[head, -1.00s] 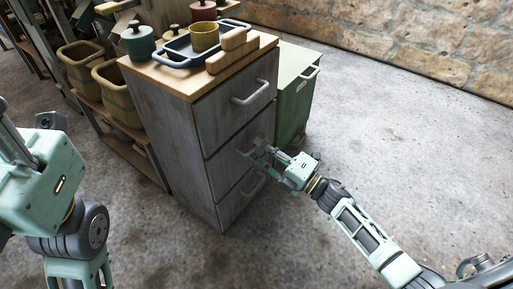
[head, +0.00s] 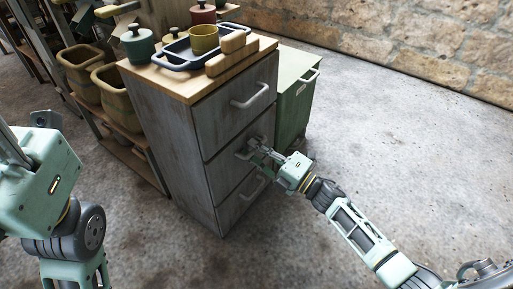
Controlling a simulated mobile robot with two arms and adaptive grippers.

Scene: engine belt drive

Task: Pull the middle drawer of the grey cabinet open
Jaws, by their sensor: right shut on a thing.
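The grey cabinet (head: 167,140) stands in the middle of the head view with three drawers and a wooden top. Its middle drawer (head: 222,166) looks flush with the front. My right gripper (head: 254,150) is at the middle drawer and shut on its handle (head: 243,154), which it partly hides. The top drawer (head: 225,112) and the bottom drawer (head: 238,203) also look closed. My left arm shows at the left edge, but its gripper fingers are out of view.
On the cabinet top stand a blue tray (head: 178,63), a yellow pot (head: 204,38), a green lidded pot (head: 137,43) and wooden blocks (head: 226,62). A green bin (head: 296,98) stands close on the right. The floor (head: 390,150) in front is clear.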

